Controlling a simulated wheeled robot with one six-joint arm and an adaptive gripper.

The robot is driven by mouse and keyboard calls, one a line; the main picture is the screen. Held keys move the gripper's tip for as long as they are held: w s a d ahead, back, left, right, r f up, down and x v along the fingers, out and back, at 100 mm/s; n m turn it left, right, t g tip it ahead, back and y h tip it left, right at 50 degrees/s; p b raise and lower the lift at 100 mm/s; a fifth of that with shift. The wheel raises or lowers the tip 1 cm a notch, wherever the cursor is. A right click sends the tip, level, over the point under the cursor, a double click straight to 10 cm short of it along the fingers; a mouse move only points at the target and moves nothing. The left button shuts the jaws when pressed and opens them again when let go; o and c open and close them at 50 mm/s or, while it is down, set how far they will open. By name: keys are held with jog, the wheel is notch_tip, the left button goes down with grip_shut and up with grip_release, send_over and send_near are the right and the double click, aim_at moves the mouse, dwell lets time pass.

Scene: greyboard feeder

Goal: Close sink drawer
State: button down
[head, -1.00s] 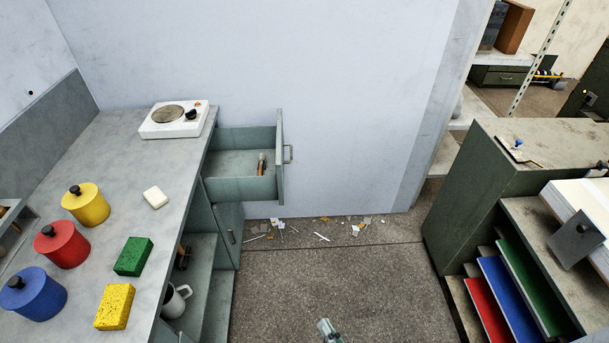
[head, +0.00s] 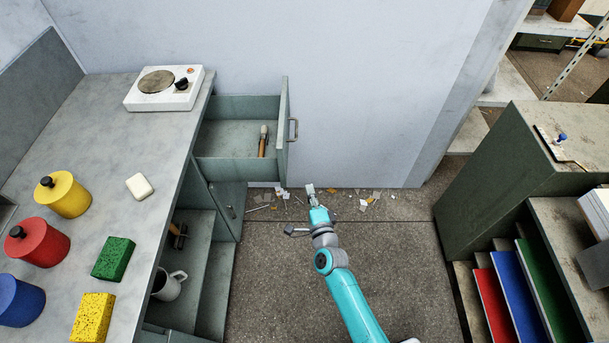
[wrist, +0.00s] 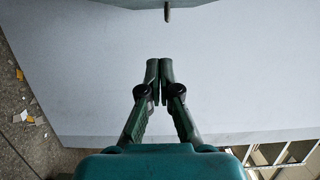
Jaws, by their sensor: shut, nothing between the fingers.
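The sink drawer (head: 238,172) is pulled out from the grey counter, with its front panel (head: 284,130) standing away to the right. A tool with a wooden handle (head: 263,142) lies inside it. The drawer's handle (head: 293,128) is on the right face of the front panel. My gripper (head: 309,188) is in front of the drawer, to the right of and below the handle in the head view, apart from it. In the wrist view my gripper (wrist: 160,62) is shut and empty. The drawer handle (wrist: 168,12) shows at the top edge there, beyond the fingertips.
The counter (head: 90,120) holds a hot plate (head: 163,88), a soap bar (head: 139,186), sponges and coloured canisters. Below the drawer are a cabinet door (head: 229,205) and shelves with a mug (head: 170,286). Litter (head: 365,200) lies by the wall. A green cabinet (head: 500,180) stands right; the floor between is open.

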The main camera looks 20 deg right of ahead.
jog(key=w+a, duration=0.3)
jog(key=w, duration=0.7)
jog(key=shift+w, duration=0.25)
jog(key=shift+a, duration=0.1)
